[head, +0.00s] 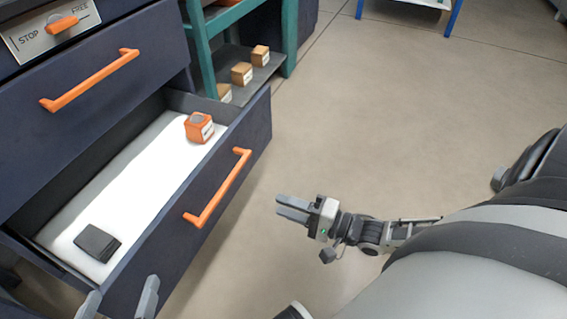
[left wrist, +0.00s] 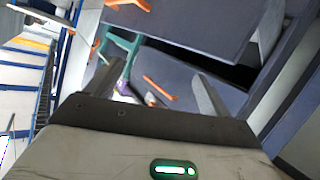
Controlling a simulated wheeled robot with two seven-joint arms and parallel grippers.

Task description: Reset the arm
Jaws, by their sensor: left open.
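My left gripper (head: 118,305) shows only its two fingertips at the bottom left of the head view, in front of the open drawer. Its fingers stand wide apart with nothing between them; it also shows in the left wrist view (left wrist: 150,85), empty and facing the dark drawer cabinet. My right gripper (head: 293,208) hangs over bare floor right of the drawer, its fingers pointing left. No object shows in it. Its two fingers lie close together in this slanted view, and I cannot tell whether they are shut.
The open drawer (head: 236,142) has an orange handle and holds an orange cube (head: 199,127) and a dark flat block (head: 97,243). A closed drawer (head: 95,95) is above it. A green-framed rack (head: 205,60) with several small boxes stands behind.

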